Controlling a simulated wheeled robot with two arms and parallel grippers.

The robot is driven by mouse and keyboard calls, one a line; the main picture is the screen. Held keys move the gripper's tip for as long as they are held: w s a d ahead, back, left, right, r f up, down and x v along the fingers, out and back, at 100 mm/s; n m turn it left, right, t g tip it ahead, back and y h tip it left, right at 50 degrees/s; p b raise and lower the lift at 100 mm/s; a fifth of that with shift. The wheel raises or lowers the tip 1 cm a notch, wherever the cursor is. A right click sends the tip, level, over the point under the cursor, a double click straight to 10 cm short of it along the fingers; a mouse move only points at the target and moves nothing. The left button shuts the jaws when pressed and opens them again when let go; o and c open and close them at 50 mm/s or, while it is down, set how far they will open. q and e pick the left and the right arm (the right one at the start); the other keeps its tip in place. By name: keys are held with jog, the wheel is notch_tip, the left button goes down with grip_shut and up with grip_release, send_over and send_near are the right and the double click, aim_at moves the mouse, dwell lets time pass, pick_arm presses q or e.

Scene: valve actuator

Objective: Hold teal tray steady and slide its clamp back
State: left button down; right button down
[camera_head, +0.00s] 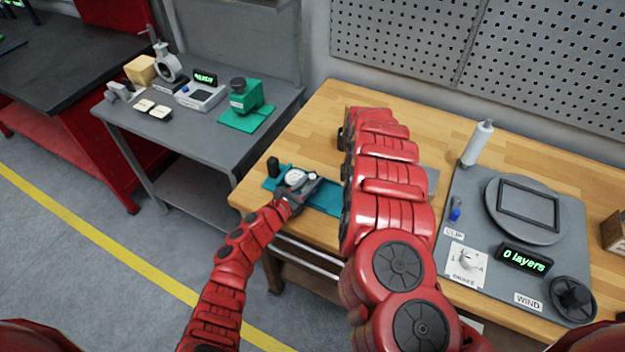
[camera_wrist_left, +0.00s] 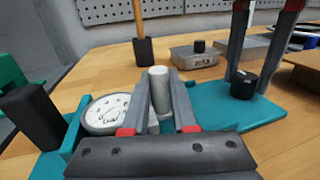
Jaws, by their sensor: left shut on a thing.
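The teal tray (camera_head: 321,197) lies on the wooden bench, partly hidden by my arms. In the left wrist view the tray (camera_wrist_left: 268,114) carries a round white dial (camera_wrist_left: 105,113), a pale upright post (camera_wrist_left: 159,84) and a black knob (camera_wrist_left: 243,86). A black block (camera_wrist_left: 32,115) stands at its left end. My left gripper (camera_head: 297,186) is shut on the pale post, beside the dial. My right gripper is hidden behind its arm in the head view. In the left wrist view my right gripper (camera_wrist_left: 254,80) points down with fingers apart, around or just behind the black knob; contact is unclear.
A grey station (camera_head: 470,205) with a turntable, display and white cylinder takes up the bench's right side. A grey side table (camera_head: 175,125) at left holds a green device and small instruments. A pegboard wall (camera_head: 400,40) stands behind.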

dwell(0.4)
pick_arm(q)
jog(key=d, duration=0.1)
jog(key=s+d, duration=0.1)
jog(key=d, duration=0.1)
jog(key=s+d, duration=0.1)
jog(key=shift+s+d, duration=0.2)
jog(key=shift+d, duration=0.2)
jog(key=c, duration=0.7)
grip_release()
jog(key=shift+a, duration=0.15)
jog(key=v, duration=1.1)
jog(key=shift+s+a, duration=0.25)
jog(key=shift+s, duration=0.1)
